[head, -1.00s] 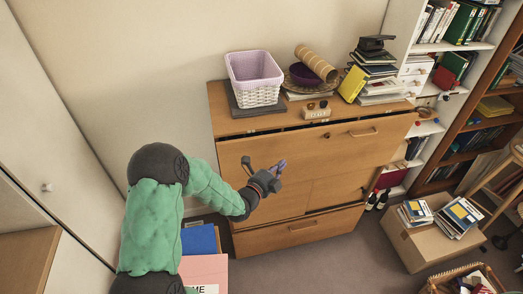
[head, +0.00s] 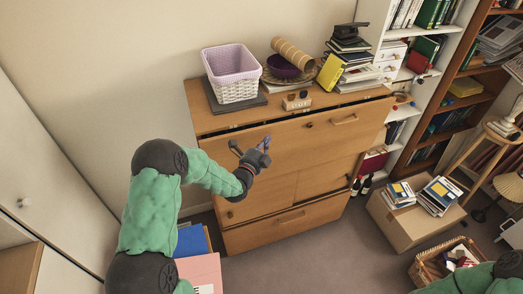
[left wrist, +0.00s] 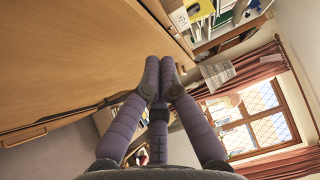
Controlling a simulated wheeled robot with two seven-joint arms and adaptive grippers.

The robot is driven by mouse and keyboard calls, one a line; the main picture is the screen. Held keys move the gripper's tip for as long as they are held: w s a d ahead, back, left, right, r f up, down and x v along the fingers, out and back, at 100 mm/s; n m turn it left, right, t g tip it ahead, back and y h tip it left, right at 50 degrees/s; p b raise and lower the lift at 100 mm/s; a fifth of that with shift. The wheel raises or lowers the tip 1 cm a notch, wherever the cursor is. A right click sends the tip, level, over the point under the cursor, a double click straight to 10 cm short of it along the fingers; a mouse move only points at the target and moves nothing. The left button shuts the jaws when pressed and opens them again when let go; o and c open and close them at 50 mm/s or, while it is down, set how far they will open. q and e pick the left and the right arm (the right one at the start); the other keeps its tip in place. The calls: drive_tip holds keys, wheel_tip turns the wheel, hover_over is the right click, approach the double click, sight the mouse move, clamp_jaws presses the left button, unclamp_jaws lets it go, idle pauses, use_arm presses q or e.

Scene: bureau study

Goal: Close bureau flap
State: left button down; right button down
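The wooden bureau (head: 205,112) stands against the wall. In the left wrist view the purple fingers (left wrist: 160,75) point along the wooden face (left wrist: 70,60), which fills the left side. My right arm (head: 470,280) enters at the lower right; its gripper is out of view.
On the bureau top are a lilac-lined basket (head: 232,85), a purple bowl (head: 284,67) and stacked books (head: 350,70). A cardboard box (head: 405,225) with books and a wicker basket (head: 430,262) stand at right. Folders (head: 195,255) stand below my left arm.

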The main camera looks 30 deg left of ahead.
use_arm(q)
drive_tip(key=shift+w+a+r, duration=0.1)
drive_tip(key=shift+w+a, duration=0.35)
drive_tip(key=shift+a, duration=0.15)
drive_tip(key=shift+w+a, duration=0.4)
drive_tip(key=shift+a, duration=0.2)
